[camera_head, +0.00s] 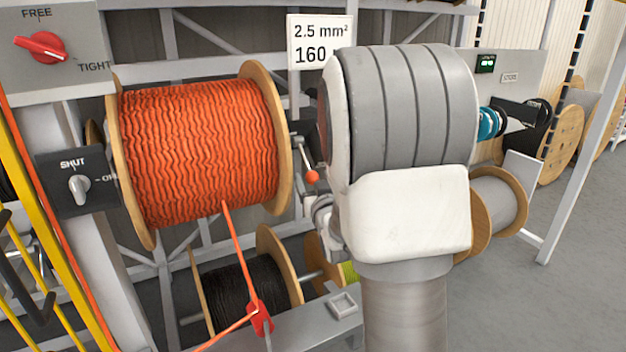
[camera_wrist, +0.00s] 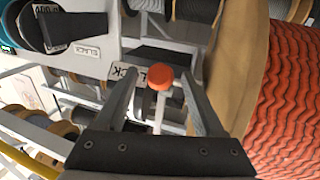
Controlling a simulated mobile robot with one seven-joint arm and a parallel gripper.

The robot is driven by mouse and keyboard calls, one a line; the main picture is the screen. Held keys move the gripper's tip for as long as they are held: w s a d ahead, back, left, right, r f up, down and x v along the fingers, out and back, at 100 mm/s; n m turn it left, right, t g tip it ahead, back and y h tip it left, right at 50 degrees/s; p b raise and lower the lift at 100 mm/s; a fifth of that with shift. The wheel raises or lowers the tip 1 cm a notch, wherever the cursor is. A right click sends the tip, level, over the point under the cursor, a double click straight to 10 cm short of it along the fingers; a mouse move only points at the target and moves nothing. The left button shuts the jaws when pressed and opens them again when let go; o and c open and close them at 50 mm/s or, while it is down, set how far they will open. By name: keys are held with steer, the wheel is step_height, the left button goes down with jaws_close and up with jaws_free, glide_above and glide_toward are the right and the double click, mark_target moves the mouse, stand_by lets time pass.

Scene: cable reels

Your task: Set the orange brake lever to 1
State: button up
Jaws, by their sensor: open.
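The orange brake lever shows in the head view as a round orange knob (camera_head: 311,176) on a thin metal arm, beside the right flange of the orange cable reel (camera_head: 200,150). In the wrist view the orange knob (camera_wrist: 159,77) appears between the two fingers of my gripper (camera_wrist: 157,74), which are apart. I cannot tell whether either finger touches it. A white plate with black letters, partly hidden, shows behind the knob. No numbered scale for the lever is readable. In the head view my arm hides most of my gripper.
A red FREE/TIGHT knob (camera_head: 40,46) and a grey SHUT dial (camera_head: 78,188) are on the left. A black cable reel (camera_head: 245,290) stands below. The orange reel's wooden flange (camera_wrist: 238,70) is close to the right finger in the wrist view. Open floor shows at the right.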

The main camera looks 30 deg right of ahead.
jaws_close()
stand_by(1.4)
